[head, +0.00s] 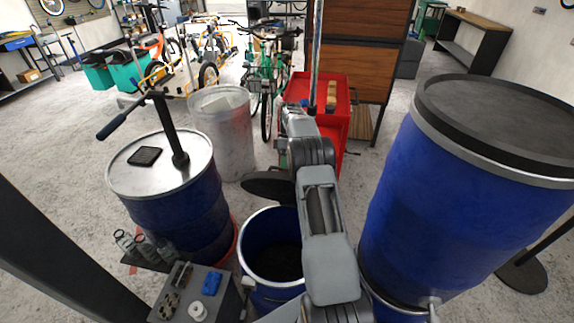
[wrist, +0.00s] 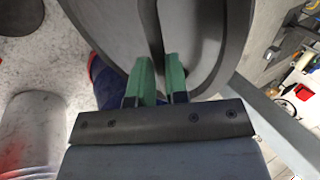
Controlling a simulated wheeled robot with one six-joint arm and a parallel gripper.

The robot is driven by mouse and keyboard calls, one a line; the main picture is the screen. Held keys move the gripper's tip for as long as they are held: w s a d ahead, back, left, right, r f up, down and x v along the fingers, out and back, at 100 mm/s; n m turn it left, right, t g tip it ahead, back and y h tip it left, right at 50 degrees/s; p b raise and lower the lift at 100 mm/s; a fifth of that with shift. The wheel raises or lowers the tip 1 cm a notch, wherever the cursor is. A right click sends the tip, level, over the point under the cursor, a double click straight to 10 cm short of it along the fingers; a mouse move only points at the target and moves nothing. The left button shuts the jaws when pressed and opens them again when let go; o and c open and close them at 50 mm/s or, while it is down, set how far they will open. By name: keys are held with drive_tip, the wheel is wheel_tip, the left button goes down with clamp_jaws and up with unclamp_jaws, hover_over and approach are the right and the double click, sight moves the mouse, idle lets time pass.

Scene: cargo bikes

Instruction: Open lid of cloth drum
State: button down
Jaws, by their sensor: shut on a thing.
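The small blue drum (head: 262,225) stands upright in the middle of the head view. Its top is uncovered, and something dark lies inside. A dark round lid (head: 264,187) is above and behind the drum's mouth, apart from its rim, partly hidden by my arm. In the wrist view the lid (wrist: 205,45) is a grey disc with a dark rim and a raised grip bar across its middle. My gripper (wrist: 160,68) has its green fingers shut on that bar. My arm hides the gripper in the head view.
A blue drum with a pump (head: 185,205) stands left. A tall blue barrel (head: 440,200) stands close on the right. A translucent bin (head: 222,130) and a red tool cart (head: 335,105) are behind. A grey tray of small parts (head: 195,295) is at front left.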

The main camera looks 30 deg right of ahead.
drive_tip(key=w+d+p, duration=0.1)
drive_tip(key=w+d+f, duration=0.1)
drive_tip(key=shift+w+d+f+p, duration=0.2)
drive_tip(key=shift+w+p, duration=0.2)
idle(0.3)
drive_tip(key=c, duration=1.5)
unclamp_jaws()
drive_tip(key=shift+d+f, duration=0.1)
drive_tip(key=shift+o, duration=0.8)
drive_tip(key=shift+w+d, duration=0.15)
drive_tip(key=shift+w, duration=0.05)
drive_tip(key=shift+o, duration=1.1)
drive_tip(key=shift+r, duration=0.2)
